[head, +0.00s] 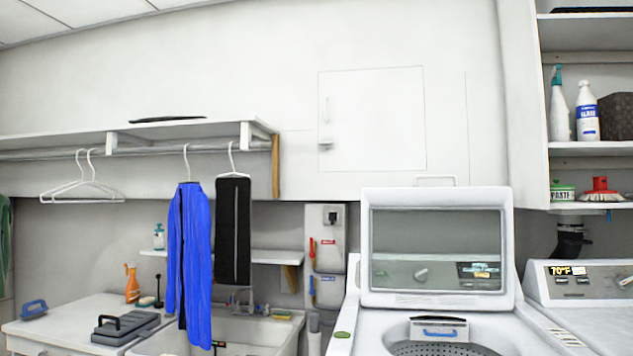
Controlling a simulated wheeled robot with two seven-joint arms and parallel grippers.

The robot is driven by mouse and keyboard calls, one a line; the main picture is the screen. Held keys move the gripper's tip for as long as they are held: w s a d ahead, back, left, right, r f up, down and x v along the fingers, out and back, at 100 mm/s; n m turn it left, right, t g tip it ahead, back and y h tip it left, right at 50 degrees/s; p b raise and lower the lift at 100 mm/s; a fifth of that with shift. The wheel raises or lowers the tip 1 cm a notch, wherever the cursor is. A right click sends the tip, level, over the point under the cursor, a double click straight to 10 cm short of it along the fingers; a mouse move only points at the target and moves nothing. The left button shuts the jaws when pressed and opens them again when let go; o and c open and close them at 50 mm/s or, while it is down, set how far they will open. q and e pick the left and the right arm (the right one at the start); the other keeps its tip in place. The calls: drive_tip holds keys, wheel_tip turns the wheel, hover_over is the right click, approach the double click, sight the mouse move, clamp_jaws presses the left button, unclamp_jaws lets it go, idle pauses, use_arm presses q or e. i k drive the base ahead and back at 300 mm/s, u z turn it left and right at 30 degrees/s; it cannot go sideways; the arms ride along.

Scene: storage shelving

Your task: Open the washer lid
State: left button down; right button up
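The washer (345,322) stands at the bottom, right of centre. Its lid (438,197) stands raised, roughly upright, at the back of the top, with a large see-through window in a white frame. Below the lid the round opening shows a perforated metal drum (440,349), cut off by the lower picture edge. A control knob and a label show through the lid window. Neither of my grippers is in the head view.
A second machine (590,310) with a display stands at the right. A sink (262,335) and a counter (90,308) lie to the left, under a hanging blue jacket (190,260) and dark trousers (233,235). Shelves with bottles (587,112) rise at the upper right.

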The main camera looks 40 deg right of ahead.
sight(500, 199)
drive_tip(key=u, duration=2.05)
drive_tip(key=k, duration=1.6)
drive_tip(key=z, duration=2.2)
